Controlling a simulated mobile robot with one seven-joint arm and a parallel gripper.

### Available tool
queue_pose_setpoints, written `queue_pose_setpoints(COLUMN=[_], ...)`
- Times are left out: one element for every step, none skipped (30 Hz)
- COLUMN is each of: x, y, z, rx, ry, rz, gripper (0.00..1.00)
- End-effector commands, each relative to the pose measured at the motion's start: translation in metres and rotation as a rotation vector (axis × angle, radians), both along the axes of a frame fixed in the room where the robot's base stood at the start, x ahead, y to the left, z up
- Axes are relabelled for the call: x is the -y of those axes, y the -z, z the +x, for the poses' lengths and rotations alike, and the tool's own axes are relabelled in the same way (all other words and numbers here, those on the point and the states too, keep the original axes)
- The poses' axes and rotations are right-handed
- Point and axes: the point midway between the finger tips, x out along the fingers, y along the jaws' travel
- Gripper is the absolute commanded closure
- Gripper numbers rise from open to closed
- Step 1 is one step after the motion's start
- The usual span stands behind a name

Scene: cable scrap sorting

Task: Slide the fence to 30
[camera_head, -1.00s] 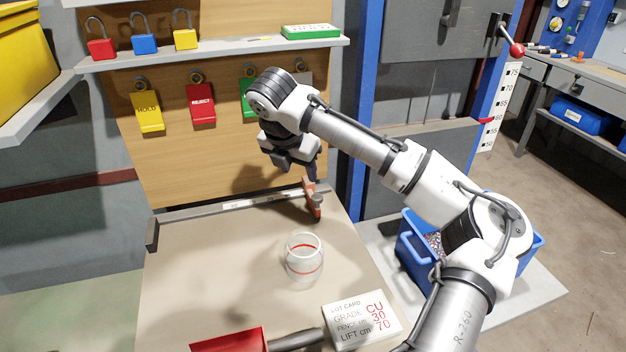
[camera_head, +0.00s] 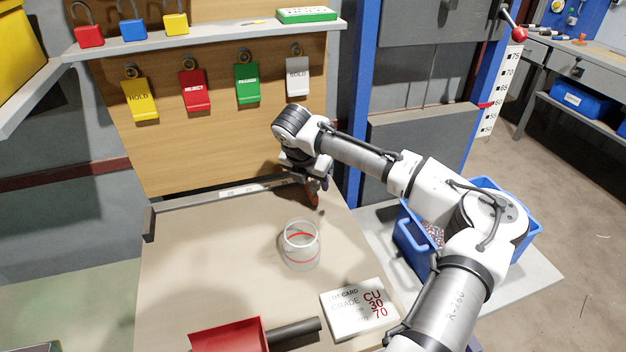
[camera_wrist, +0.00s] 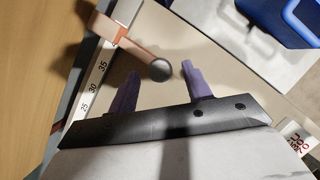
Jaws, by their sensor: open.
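The orange fence (camera_head: 311,196) stands at the right end of the scale rail (camera_head: 235,193) along the back of the table. In the wrist view the fence (camera_wrist: 125,38) crosses the scale beyond the 35 mark, on the side away from 30 and 25. Its dark round knob (camera_wrist: 160,70) lies at the opening between my two purple fingertips. My gripper (camera_wrist: 161,68) is open, with a gap on both sides of the knob. In the head view my gripper (camera_head: 318,178) is low over the fence and partly hides it. Whether the fingers touch the knob cannot be told.
A clear jar (camera_head: 301,247) with a red line stands mid-table. A lot card (camera_head: 358,309) reading CU, 30, 70 and a red scoop (camera_head: 230,338) lie in front. A blue bin (camera_head: 410,240) is at the right. Coloured tags hang on the back board.

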Motion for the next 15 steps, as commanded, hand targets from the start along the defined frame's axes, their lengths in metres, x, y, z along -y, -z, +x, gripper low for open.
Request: queue_pose_setpoints(x=[0.0010, 0.0013, 0.0015, 0.0016, 0.0016, 0.0017, 0.0019, 0.0017, 0.0017, 0.0017, 0.0017, 0.0018, 0.0018, 0.0018, 0.0018], y=[0.0041, 0.0057, 0.0074, 0.0084, 0.0092, 0.0099, 0.0101, 0.0103, 0.0103, 0.0103, 0.0102, 0.0102, 0.0101, 0.0101, 0.0100], z=[0.0014, 0.0021, 0.0029, 0.0033, 0.0036, 0.0038, 0.0039, 0.0039, 0.0039, 0.0039, 0.0038, 0.0038, 0.0037, 0.0037, 0.0037], rx=[-0.001, 0.000, 0.001, 0.001, 0.001, 0.001, 0.001, 0.001, 0.001, 0.001, 0.001, 0.001, 0.001, 0.001, 0.001], ry=[0.001, 0.000, 0.000, -0.001, -0.001, -0.001, -0.001, -0.001, -0.001, -0.001, -0.001, -0.001, -0.001, -0.001, -0.001], rz=[-0.002, -0.001, 0.000, -0.001, -0.001, -0.001, -0.001, -0.001, -0.001, -0.001, -0.001, -0.001, -0.001, -0.001, -0.001], gripper=[0.50, 0.50, 0.50, 0.50, 0.50, 0.50, 0.50, 0.50, 0.50, 0.50, 0.50, 0.50, 0.52, 0.56, 0.61])
